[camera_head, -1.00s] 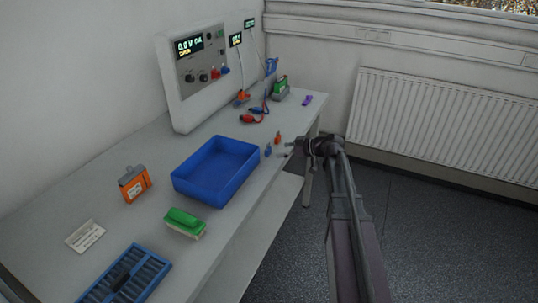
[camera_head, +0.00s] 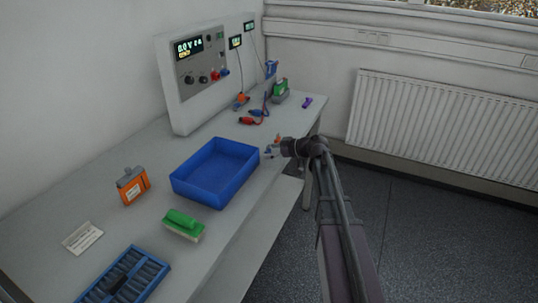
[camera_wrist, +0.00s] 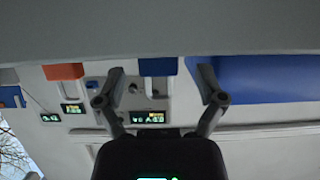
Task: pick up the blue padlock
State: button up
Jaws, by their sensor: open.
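The small blue padlock (camera_head: 268,153) stands on the bench near its front edge, right of the blue tray. In the wrist view, which is upside down, a blue block that looks like the padlock (camera_wrist: 158,66) shows between the two fingers. My gripper (camera_head: 276,150) is open, low at the bench edge and just right of the padlock, with its fingers pointing toward it. The fingers also show spread and empty in the wrist view (camera_wrist: 160,84). The gripper partly covers this area in the head view, and I cannot tell the exact gap to the padlock.
A small orange padlock (camera_head: 278,138) stands just behind the blue one. The blue tray (camera_head: 184,186) is close on the left. Red and black clips (camera_head: 255,119) lie farther back, before the cycler (camera_head: 207,75). A green-handled brush (camera_head: 184,222) lies nearer. Open floor is at the right.

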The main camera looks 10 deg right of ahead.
jog(key=shift+w+a+f, duration=0.3)
jog(key=shift+w+a, duration=0.05)
jog(key=shift+a, duration=0.15)
grip_shut()
dwell(0.3)
